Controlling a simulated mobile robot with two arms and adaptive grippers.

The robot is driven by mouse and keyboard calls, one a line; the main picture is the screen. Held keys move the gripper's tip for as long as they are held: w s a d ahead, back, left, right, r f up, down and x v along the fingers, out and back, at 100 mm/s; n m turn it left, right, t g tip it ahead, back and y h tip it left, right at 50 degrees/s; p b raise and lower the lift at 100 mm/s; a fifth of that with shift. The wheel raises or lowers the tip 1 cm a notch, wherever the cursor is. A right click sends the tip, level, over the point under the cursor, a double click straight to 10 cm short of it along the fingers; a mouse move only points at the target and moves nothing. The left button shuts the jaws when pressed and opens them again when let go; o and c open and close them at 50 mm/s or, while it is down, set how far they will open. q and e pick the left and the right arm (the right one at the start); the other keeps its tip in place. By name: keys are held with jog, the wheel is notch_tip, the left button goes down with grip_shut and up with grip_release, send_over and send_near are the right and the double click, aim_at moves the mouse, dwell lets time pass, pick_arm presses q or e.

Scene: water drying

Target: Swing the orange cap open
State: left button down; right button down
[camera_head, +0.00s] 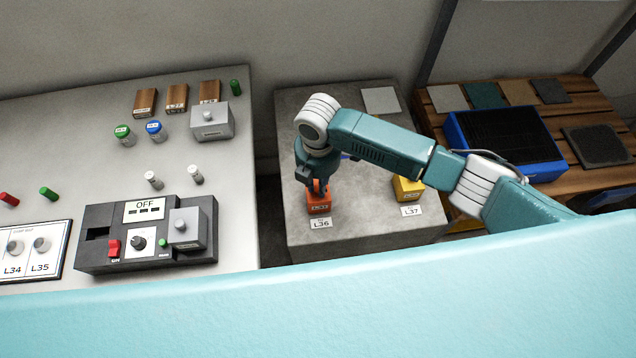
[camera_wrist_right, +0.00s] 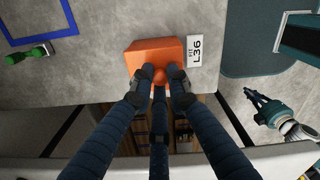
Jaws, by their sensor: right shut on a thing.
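The orange box (camera_head: 319,207) with its orange cap stands on the grey table behind the L36 label (camera_head: 320,223). In the right wrist view the orange cap (camera_wrist_right: 155,51) faces the camera, with a round orange knob (camera_wrist_right: 160,76) at its edge. My right gripper (camera_head: 318,187) is over the box in the head view. In the wrist view the fingers of my right gripper (camera_wrist_right: 158,86) are shut on the knob, one on each side. The cap appears closed. What looks like my left gripper (camera_wrist_right: 265,106) hangs off to the right in the wrist view, small and unclear.
A yellow box (camera_head: 408,188) with label L37 (camera_head: 411,211) stands to the right on the same table. A grey square pad (camera_head: 381,100) lies at the back. A blue-framed tray (camera_head: 554,170) is on the wooden bench, and a control panel (camera_head: 147,235) is at left.

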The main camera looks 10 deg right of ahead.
jog(key=shift+w+r, duration=0.25)
jog(key=shift+w, duration=0.05)
